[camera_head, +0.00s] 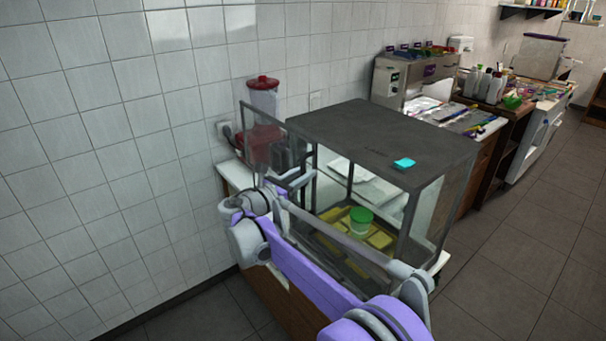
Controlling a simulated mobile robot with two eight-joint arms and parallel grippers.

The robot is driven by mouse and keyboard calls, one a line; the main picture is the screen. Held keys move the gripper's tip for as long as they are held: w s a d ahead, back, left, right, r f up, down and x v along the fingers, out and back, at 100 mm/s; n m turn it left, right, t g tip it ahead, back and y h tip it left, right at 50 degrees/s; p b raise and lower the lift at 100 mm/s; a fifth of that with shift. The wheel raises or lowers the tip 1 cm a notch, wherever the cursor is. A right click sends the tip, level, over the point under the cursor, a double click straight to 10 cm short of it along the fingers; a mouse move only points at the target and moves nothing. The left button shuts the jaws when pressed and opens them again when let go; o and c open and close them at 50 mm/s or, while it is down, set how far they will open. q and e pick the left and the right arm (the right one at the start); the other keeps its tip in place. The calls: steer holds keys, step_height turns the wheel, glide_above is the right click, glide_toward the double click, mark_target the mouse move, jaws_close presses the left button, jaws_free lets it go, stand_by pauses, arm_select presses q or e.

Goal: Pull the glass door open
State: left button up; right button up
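The glass case (385,133) has a dark top and dark frame posts and stands on a low cabinet in the middle of the view. Its glass door (272,118) is a clear, dark-framed panel that stands swung out to the left of the case, at an angle to its front. My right arm reaches in from the bottom, and its gripper (293,180) is by the lower part of the door, near the case's left front corner. The arm's wrist partly hides the fingers, so I cannot tell whether they are open, shut or touching the door. My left gripper is out of view.
A green-and-white cup (360,220) stands among yellow pieces inside the case. A cyan item (404,163) lies on the case top. A red-lidded blender (263,95) shows behind the door by the tiled wall. Counters (515,140) stand at the back right; the right floor is clear.

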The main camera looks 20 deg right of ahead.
steer(key=shift+o, duration=0.8)
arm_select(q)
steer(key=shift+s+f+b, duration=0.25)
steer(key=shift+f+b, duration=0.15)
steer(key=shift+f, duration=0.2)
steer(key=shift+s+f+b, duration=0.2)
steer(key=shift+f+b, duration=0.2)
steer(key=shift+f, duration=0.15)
arm_select(e)
steer(key=v, duration=1.1)
steer(key=shift+d, duration=0.1)
steer(key=s+d+f+m+g+y, duration=0.2)
steer(key=s+d+f+m+y, duration=0.1)
steer(key=s+d+f+m, duration=0.3)
steer(key=s+d+f+m+g+y, duration=0.25)
steer(key=s+d+f, duration=0.2)
steer(key=s, duration=0.35)
steer(key=s+a+f+m+y, duration=0.1)
steer(key=s+f+m+y, duration=0.3)
steer(key=s+f+m, duration=0.2)
steer(key=s+a+f+m+y, duration=0.2)
steer(key=s+f+m+y, duration=0.3)
steer(key=s+m, duration=0.5)
steer(key=s+f, duration=0.2)
steer(key=s, duration=0.2)
steer(key=shift+s+a, duration=0.2)
steer(key=shift+a, duration=0.1)
